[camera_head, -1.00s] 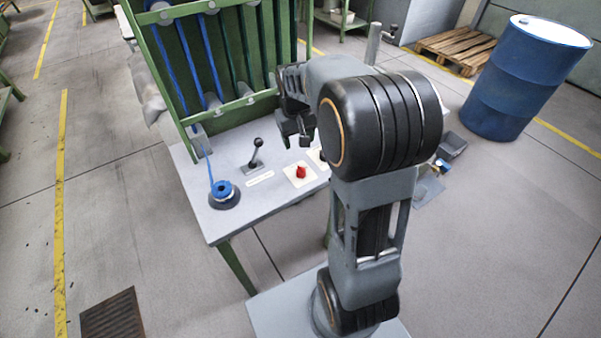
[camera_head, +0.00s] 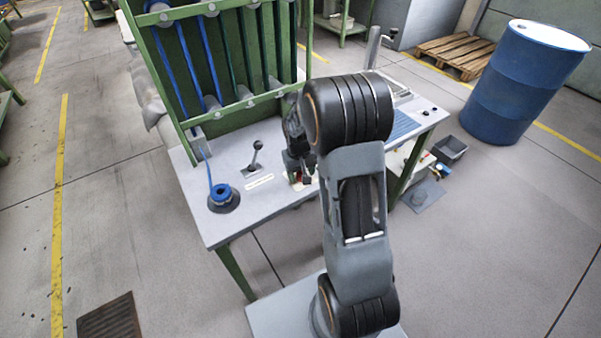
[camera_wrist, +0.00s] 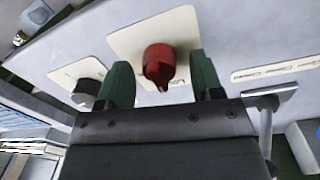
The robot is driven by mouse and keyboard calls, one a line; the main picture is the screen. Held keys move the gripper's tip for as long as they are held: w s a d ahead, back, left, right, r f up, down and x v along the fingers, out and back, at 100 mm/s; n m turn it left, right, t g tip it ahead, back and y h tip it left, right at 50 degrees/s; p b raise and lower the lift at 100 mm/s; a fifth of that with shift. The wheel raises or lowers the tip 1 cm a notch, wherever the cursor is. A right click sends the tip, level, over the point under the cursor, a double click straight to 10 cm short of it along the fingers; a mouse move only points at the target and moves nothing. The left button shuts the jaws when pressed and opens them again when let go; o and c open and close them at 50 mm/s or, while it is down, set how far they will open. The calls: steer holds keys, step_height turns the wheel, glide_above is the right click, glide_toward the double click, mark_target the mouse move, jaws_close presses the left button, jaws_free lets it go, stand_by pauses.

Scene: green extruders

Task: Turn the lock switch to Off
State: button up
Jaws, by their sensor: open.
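The red switch knob (camera_wrist: 158,66) sits on a square cream plate (camera_wrist: 125,42) in the wrist view. Lettering that seems to start with "Lo" shows on the plate below the knob, partly covered. My gripper (camera_wrist: 161,72) is open, with one green finger on each side of the red knob. Small gaps seem to separate the fingers from it; depth is hard to judge. In the head view my gripper (camera_head: 300,174) is down at the tabletop over the red knob, which it mostly hides.
A second, dark knob (camera_wrist: 86,92) on its own plate lies left of the red one in the wrist view. The green rack (camera_head: 170,90) rises behind.

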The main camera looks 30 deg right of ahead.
steer(key=shift+f, duration=0.2)
steer(key=shift+c, duration=0.3)
steer(key=c, duration=0.9)
steer(key=shift+o, duration=0.2)
steer(key=m, duration=0.6)
steer(key=shift+b, duration=0.35)
steer(key=m, duration=0.5)
steer(key=shift+m+g, duration=0.3)
steer(key=shift+m, duration=0.3)
